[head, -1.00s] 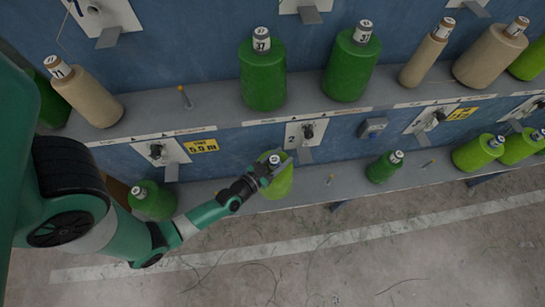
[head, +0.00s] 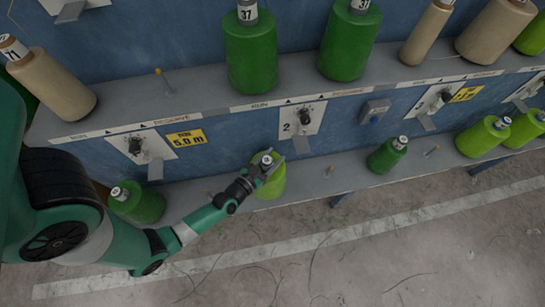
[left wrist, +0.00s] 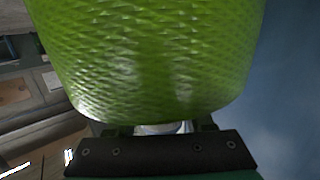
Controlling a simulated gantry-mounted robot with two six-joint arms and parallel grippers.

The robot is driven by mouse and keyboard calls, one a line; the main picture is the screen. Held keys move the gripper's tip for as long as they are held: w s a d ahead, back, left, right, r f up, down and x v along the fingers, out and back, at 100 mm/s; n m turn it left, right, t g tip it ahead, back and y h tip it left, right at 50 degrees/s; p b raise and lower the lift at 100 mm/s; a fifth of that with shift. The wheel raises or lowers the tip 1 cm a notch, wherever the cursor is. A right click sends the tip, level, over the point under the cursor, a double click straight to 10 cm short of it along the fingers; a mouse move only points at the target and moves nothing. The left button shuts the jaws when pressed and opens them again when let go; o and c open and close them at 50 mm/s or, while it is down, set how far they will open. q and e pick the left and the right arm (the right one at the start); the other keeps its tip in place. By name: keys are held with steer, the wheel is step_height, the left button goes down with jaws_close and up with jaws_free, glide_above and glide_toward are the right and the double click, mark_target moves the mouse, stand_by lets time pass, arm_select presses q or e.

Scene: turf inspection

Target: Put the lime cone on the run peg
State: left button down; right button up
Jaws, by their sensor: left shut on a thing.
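The lime cone (head: 272,185) is in my left gripper (head: 268,166), which is shut on its top end. The cone is upright, in front of or over the lower shelf; I cannot tell whether it touches the shelf. In the left wrist view its textured lime side (left wrist: 155,60) fills most of the picture, above the gripper's dark plate. An empty peg with an orange tip (head: 162,82) stands on the upper shelf, right of a beige cone (head: 52,82). The shelf edge carries run and reserve labels, too small to match surely to each peg. My right gripper is not in view.
Two dark green cones (head: 250,55) (head: 346,45) and beige cones stand on the upper shelf (head: 205,88). The lower shelf (head: 308,172) holds green cones (head: 138,204) (head: 386,155), lime cones (head: 483,138) and short empty pegs. Guide plates, knobs and a yellow sign (head: 185,138) line the panel.

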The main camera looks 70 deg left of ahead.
arm_select(q)
step_height(320, 180, down, 3)
steer(key=b, duration=0.3)
steer(key=shift+f, duration=0.1)
steer(key=shift+w, duration=0.1)
steer(key=shift+f, duration=0.1)
steer(key=c, duration=0.7)
jaws_free()
steer(key=shift+f, duration=0.25)
steer(key=o, duration=0.4)
